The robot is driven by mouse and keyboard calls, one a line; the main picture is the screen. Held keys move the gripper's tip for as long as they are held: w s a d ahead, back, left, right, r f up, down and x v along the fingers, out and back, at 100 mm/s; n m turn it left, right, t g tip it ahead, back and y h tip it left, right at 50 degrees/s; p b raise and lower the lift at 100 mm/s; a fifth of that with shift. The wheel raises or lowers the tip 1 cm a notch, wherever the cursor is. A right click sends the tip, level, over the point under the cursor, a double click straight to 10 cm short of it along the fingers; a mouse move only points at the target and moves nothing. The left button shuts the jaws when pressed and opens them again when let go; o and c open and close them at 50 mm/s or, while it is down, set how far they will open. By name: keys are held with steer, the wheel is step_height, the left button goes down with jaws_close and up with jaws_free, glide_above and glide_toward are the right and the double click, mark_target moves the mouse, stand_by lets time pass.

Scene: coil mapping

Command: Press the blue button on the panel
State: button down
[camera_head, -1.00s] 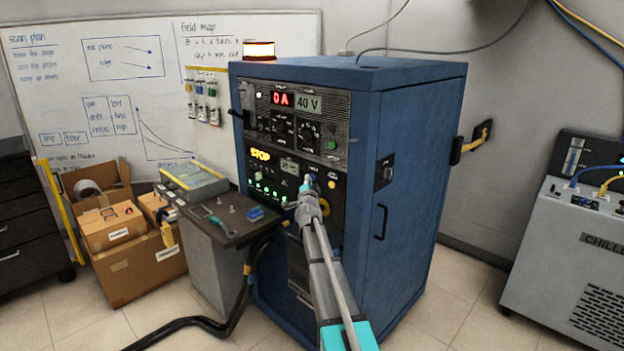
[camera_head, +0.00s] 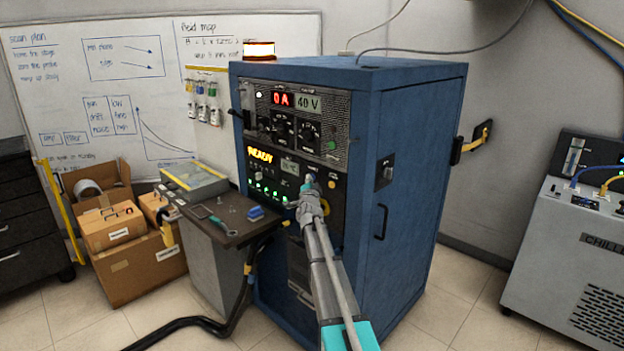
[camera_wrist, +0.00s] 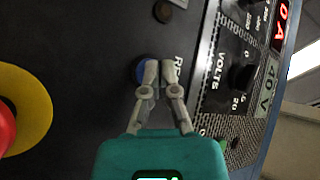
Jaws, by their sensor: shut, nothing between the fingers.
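The blue button (camera_wrist: 138,70) shows in the wrist view on the dark panel (camera_wrist: 90,35), partly covered by my fingers. The label beside it begins with "R"; the rest is hidden. My gripper (camera_wrist: 161,68) is shut and empty, its fingertips right at the button. I cannot tell whether they still touch or press it. In the head view my gripper (camera_head: 309,182) reaches the lower panel of the blue cabinet (camera_head: 420,150). The yellow panel text (camera_head: 260,155) reads "READY", and the red display (camera_head: 282,99) reads "0 A".
A red knob on a yellow disc (camera_wrist: 25,110) lies left of my fingers in the wrist view. A small bench (camera_head: 235,236) with tools stands left of the cabinet, and cardboard boxes (camera_head: 150,270) lie further left. A chiller (camera_head: 565,250) stands at the right.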

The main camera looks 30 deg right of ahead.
stand_by(0.6)
steer(key=shift+s+a, duration=0.2)
steer(key=shift+a, duration=0.5)
steer(key=shift+s+a, duration=0.3)
steer(key=shift+a, duration=0.5)
steer(key=shift+s+a, duration=0.25)
steer(key=shift+a, duration=0.5)
steer(key=shift+s+a, duration=0.3)
steer(key=shift+a, duration=0.5)
